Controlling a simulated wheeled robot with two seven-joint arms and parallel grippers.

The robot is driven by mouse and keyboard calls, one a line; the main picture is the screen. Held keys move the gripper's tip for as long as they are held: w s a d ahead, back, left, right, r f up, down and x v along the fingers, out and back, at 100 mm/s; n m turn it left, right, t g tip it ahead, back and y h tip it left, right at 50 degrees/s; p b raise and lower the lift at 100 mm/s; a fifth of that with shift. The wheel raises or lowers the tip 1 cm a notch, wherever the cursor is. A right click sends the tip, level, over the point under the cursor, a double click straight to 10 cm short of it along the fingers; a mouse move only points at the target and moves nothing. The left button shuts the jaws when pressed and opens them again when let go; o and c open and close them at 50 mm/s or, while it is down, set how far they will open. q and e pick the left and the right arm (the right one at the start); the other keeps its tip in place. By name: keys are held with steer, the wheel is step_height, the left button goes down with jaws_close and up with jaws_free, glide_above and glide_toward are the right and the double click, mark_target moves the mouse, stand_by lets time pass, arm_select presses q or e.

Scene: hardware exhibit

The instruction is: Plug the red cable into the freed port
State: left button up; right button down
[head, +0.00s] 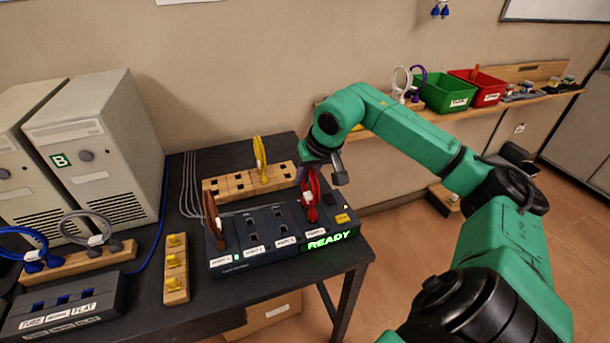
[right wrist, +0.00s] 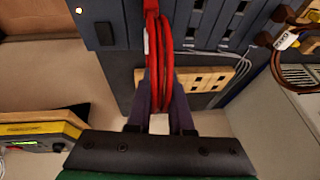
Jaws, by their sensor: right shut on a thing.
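The red cable (head: 311,194) is a looped cable standing upright at the rightmost port of the dark port box (head: 235,257). I cannot tell whether its plug is fully seated. My right gripper (head: 322,172) is shut on the red loop from above. In the right wrist view the red cable (right wrist: 158,60) runs between the two dark fingers (right wrist: 160,118). A brown cable (head: 213,218) stands in the leftmost port. The two middle ports (head: 265,222) look empty. A green display on the box front reads READY (head: 331,241). My left gripper is not in view.
A wooden block (head: 230,187) behind the box holds a yellow cable (head: 262,158). A narrow wooden strip (head: 176,285) with yellow pieces lies to the left. Two pale computer towers (head: 95,145) and blue and grey cables stand further left. The table's right edge is close to the box.

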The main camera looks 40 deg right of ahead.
mark_target(311, 168)
steer(key=shift+f, duration=0.35)
stand_by(0.3)
steer(key=shift+c, duration=0.5)
jaws_free()
stand_by(0.5)
steer(key=shift+b+v, duration=0.9)
steer(key=shift+v, duration=2.9)
